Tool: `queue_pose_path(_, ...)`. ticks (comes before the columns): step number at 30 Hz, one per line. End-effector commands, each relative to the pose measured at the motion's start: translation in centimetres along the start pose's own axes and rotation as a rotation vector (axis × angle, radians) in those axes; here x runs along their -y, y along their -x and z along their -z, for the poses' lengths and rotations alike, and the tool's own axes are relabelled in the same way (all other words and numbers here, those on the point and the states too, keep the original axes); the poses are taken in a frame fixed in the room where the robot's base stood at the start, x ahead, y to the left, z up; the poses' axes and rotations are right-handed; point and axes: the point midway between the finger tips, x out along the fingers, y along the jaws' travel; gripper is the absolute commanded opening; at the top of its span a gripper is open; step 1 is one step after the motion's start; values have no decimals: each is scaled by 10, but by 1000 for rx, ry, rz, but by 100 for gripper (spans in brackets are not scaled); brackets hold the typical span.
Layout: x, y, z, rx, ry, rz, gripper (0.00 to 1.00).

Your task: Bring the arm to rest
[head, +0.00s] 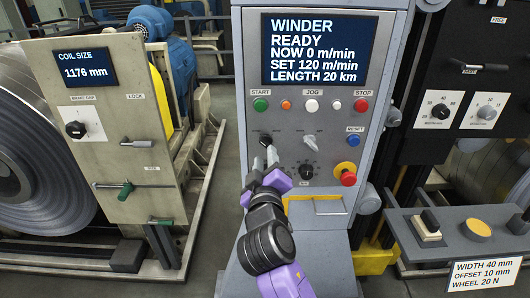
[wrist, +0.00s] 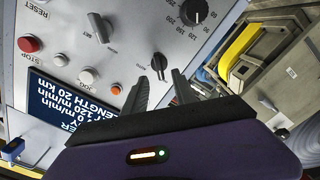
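My gripper (head: 272,156) is in front of the lower half of the grey winder panel (head: 240,60), its fingers pointing at the panel. In the wrist view my gripper (wrist: 160,92) is open, its two dark fingers apart with nothing held between them. A small black knob (wrist: 159,65) on the panel lies just beyond the gap between the fingertips; it also shows in the head view (head: 265,140) just above them. I cannot tell whether the fingers touch it. My purple and black arm reaches up from the bottom of the head view.
The display (head: 320,50) reads WINDER READY, NOW 0, SET 120 m/min, LENGTH 20 km. Nearby are a grey selector (head: 310,143), a black dial (head: 306,172) and a red emergency button (head: 347,178). A shelf (head: 470,232) stands right, a steel coil (head: 40,150) left.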

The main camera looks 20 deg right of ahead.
Motion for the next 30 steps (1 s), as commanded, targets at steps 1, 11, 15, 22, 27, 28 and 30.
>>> queue_pose_path(1, 1, 8, 0, -2, 1, 1, 33)
queue_pose_path(11, 0, 24, 1, -1, 1, 0, 33)
queue_pose_path(15, 0, 24, 0, -1, 1, 0, 33)
queue_pose_path(22, 0, 23, 4, -14, -5, -1, 33)
queue_pose_path(27, -4, 30, 38, -145, -86, 19, 33)
queue_pose_path(28, -3, 36, 44, -178, -110, 30, 33)
queue_pose_path(30, 5, 52, 43, -238, -159, 67, 33)
